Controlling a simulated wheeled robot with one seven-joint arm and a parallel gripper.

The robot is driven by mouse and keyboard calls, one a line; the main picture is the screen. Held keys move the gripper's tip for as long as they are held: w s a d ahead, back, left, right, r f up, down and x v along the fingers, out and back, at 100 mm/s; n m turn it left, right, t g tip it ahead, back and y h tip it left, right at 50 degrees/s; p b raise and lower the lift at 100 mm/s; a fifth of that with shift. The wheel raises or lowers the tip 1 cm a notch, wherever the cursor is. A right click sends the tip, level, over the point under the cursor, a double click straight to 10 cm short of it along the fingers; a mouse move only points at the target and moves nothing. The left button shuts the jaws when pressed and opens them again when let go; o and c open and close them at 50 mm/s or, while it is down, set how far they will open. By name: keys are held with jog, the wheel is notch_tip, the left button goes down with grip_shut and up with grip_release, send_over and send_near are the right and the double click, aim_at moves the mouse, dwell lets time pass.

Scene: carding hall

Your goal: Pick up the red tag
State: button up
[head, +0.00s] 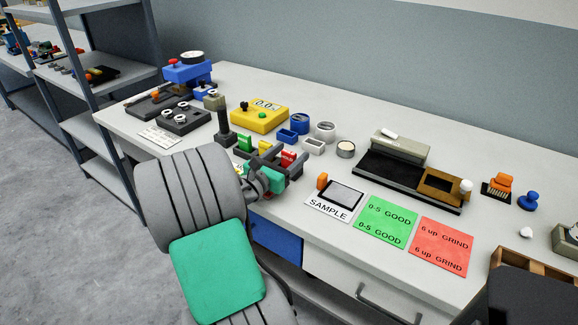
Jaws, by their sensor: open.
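My gripper (276,162) is at the front edge of the bench, left of the SAMPLE card, with its jaws open. Small coloured tags stand close around it. A red tag (289,158) shows beside the dark fingers and is partly hidden by them. A green tag (244,143) stands to the left of the fingers. A bit of yellow shows low beside my wrist. I cannot tell whether a finger touches the red tag.
The white bench (330,224) also holds a yellow meter (259,115), blue and grey cups, a SAMPLE card (329,208), a green card (386,222), a red card (442,246) and a dark scale-like device (400,178). A shelf rack (95,130) stands left.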

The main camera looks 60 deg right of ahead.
jog(key=d, duration=0.3)
jog(key=shift+s, duration=0.25)
jog(key=shift+c, duration=0.2)
grip_shut()
